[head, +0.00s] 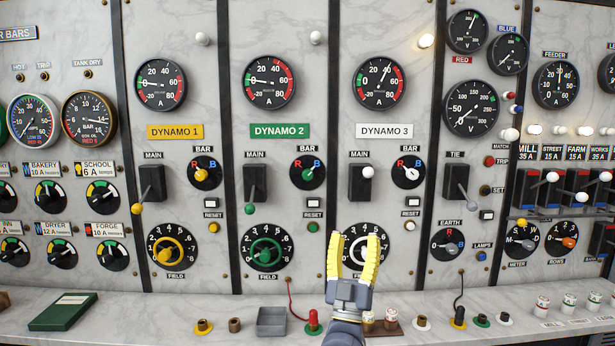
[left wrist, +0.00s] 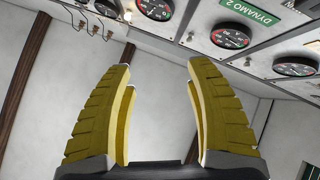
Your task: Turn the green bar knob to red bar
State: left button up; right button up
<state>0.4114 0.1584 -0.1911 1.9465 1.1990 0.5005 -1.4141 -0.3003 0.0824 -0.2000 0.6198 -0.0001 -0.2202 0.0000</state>
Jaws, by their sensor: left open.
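The green bar knob (head: 307,173) sits on a round black dial under the BAR label, between a red R and a blue B, on the DYNAMO 2 panel. Its exact pointing direction is too small to tell. The green DYNAMO 2 plate (head: 279,131) is above it and also shows in the left wrist view (left wrist: 252,11). My left gripper (head: 356,240) is open and empty, its yellow fingers pointing up in front of the DYNAMO 3 field dial, below and right of the green knob and apart from it. My right gripper is out of view.
Left of the green knob is a black MAIN lever (head: 255,184) with a green tip. The green field wheel (head: 266,254) is below. The yellow (head: 201,173) and white (head: 408,173) bar knobs flank this panel. A grey tray (head: 271,321) and a red plug (head: 313,320) stand on the ledge.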

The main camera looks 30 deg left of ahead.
pick_arm(q)
jog(key=w+a+r+n+g+y, duration=0.35)
jog(key=a+n+g+y, duration=0.25)
jog(key=n+y, duration=0.3)
jog(key=n+g, duration=0.5)
jog(key=g, duration=0.2)
send_near(309, 176)
jog(key=shift+h, duration=0.3)
jog(key=x, duration=1.1)
jog(key=shift+a+r, duration=0.15)
jog(key=shift+a, duration=0.1)
grip_shut()
